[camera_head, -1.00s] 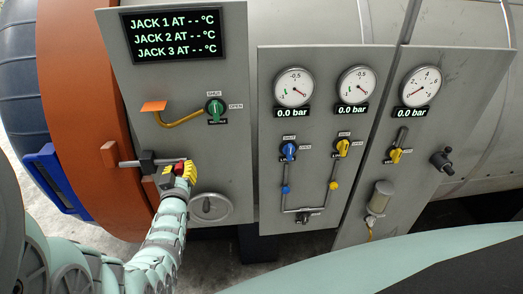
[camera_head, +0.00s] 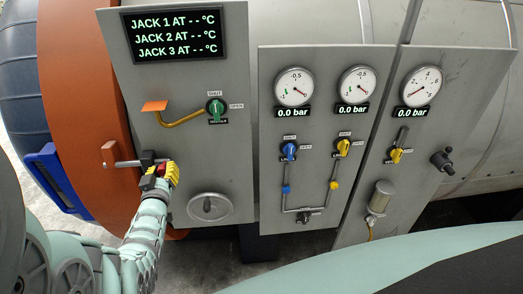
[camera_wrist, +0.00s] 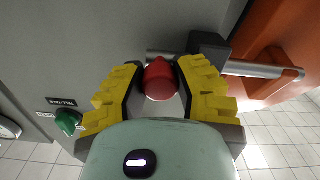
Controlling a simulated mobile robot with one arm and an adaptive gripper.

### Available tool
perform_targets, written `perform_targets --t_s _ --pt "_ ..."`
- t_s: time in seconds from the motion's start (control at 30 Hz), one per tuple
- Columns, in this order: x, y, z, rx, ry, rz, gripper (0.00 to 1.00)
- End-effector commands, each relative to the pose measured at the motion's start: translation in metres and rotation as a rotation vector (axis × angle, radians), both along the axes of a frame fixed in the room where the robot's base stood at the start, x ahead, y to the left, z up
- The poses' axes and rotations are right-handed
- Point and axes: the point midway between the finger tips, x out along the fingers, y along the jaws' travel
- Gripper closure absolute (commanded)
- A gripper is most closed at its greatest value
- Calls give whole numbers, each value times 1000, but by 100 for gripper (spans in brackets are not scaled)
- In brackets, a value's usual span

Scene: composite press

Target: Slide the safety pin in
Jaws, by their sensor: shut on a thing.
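The safety pin is a grey rod (camera_head: 127,163) with a red knob (camera_wrist: 158,80). It runs through a black block (camera_head: 147,158) on the grey panel, which also shows in the wrist view (camera_wrist: 208,45). The rod reaches left to a lug (camera_head: 108,153) on the orange ring, and in the wrist view its tip shows beyond the orange part. My gripper (camera_head: 168,172) has its yellow fingers shut on the red knob, close to the right of the block. The fingers partly hide the knob in the head view.
A grey handwheel (camera_head: 210,207) sits to the lower right of my gripper. Gauges and blue and yellow valves are on panels to the right.

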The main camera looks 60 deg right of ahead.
Motion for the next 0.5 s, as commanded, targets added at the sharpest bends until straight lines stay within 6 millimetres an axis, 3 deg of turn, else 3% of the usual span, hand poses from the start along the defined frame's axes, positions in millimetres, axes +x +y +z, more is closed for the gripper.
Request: perform_targets --t_s 0.23,0.27,0.5 --pt "-2 -1 -4 6 9 -5 100" --pt "-2 -1 -4 6 9 -5 67" --pt "-2 -2 -2 4 6 -5 42"
